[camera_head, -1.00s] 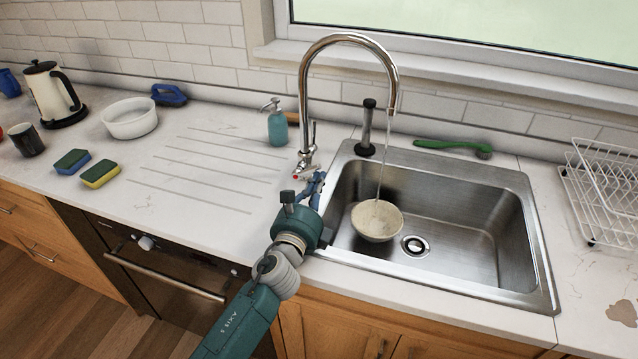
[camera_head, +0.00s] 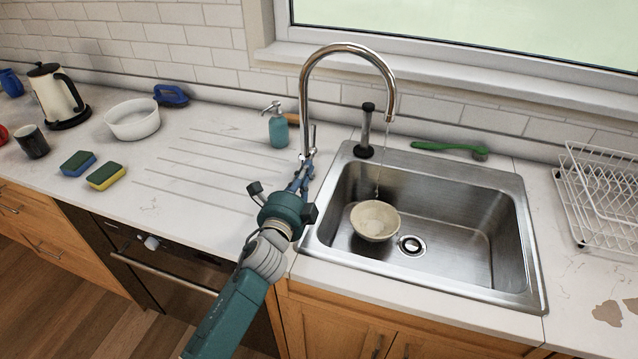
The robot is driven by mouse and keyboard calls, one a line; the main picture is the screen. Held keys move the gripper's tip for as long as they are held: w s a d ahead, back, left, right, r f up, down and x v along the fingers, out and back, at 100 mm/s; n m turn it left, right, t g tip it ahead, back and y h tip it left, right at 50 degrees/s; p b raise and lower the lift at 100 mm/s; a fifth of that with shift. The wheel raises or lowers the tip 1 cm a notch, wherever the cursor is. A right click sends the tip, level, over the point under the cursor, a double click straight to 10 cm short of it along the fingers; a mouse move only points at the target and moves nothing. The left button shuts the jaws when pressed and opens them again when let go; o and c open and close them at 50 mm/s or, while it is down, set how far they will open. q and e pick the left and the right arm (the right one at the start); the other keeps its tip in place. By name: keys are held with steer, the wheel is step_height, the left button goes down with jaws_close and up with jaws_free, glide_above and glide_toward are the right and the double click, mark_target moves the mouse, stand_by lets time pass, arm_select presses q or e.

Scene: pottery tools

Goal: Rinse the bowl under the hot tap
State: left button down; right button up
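The cream bowl (camera_head: 375,221) sits upright in the left part of the steel sink. The chrome tap (camera_head: 304,100) arches over the sink, with its spout above the bowl. A thin thread of water (camera_head: 378,184) shows just above the bowl; little or none shows directly below the spout. My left gripper (camera_head: 304,171) is at the tap's base, its blue fingers up against the lever area. The fingers overlap the tap fittings, so I cannot tell whether they are closed or holding anything. My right gripper is out of view.
The sink (camera_head: 470,240) has a drain beside the bowl. A soap dispenser (camera_head: 278,126) stands left of the tap, and a dark-handled tool (camera_head: 366,132) stands behind the sink. A green brush (camera_head: 446,147) lies behind the sink. A wire rack (camera_head: 600,200) is at right.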

arm_select(q)
steer(key=shift+w+a+r+n+p, duration=0.1)
steer(key=shift+a+r+n+p, duration=0.15)
steer(key=shift+n, duration=0.25)
steer(key=shift+w+a+n+p, duration=0.1)
steer(key=shift+a+n, duration=0.2)
steer(key=shift+n, duration=0.2)
steer(key=shift+a, duration=0.1)
